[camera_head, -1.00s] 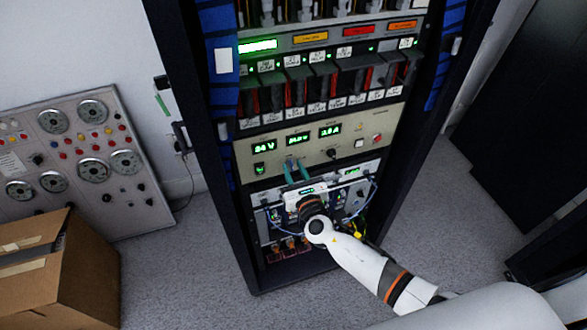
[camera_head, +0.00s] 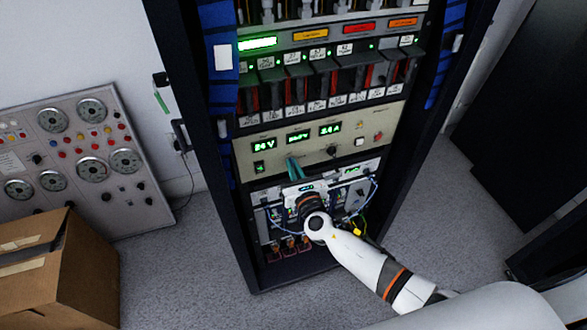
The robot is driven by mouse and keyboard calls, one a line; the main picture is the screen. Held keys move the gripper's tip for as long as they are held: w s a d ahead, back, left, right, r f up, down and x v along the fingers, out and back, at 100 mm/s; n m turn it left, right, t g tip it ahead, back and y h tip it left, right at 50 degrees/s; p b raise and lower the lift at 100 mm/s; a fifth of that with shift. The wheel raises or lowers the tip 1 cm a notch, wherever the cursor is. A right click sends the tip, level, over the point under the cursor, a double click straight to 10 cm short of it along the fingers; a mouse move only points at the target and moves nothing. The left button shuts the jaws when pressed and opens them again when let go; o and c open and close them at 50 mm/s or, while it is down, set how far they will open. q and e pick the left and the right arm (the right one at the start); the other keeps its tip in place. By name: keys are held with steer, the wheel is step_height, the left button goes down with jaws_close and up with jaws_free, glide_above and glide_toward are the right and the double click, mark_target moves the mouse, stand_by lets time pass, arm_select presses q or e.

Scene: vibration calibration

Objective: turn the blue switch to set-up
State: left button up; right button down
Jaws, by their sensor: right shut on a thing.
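The beige power panel (camera_head: 275,150) sits low in the rack, with lit green readouts along its upper part. My right gripper (camera_head: 291,161) is at the lower middle of this panel, its teal fingers close together. The fingers are shut on the small blue switch there. They hide the switch, so I cannot tell which way it points. My left gripper is not in view.
A black knob (camera_head: 332,152) and a red button (camera_head: 378,137) are to the right on the same panel. Blue cables hang below around my right wrist. A cardboard box (camera_head: 90,275) and a gauge panel (camera_head: 75,165) stand at the left.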

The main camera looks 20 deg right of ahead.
steer(key=shift+d+f+m+b, duration=0.1)
steer(key=shift+m+b, duration=2.05)
steer(key=shift+m, duration=2.2)
steer(key=shift+d+f+m+b, duration=0.1)
steer(key=shift+m+b, duration=2.05)
steer(key=shift+m, duration=2.2)
steer(key=shift+a, duration=0.1)
steer(key=c, duration=1.5)
jaws_free()
steer(key=shift+c, duration=0.2)
steer(key=shift+s, duration=0.1)
steer(key=s+b, duration=0.1)
steer(key=s, duration=1.1)
steer(key=shift+d, duration=0.25)
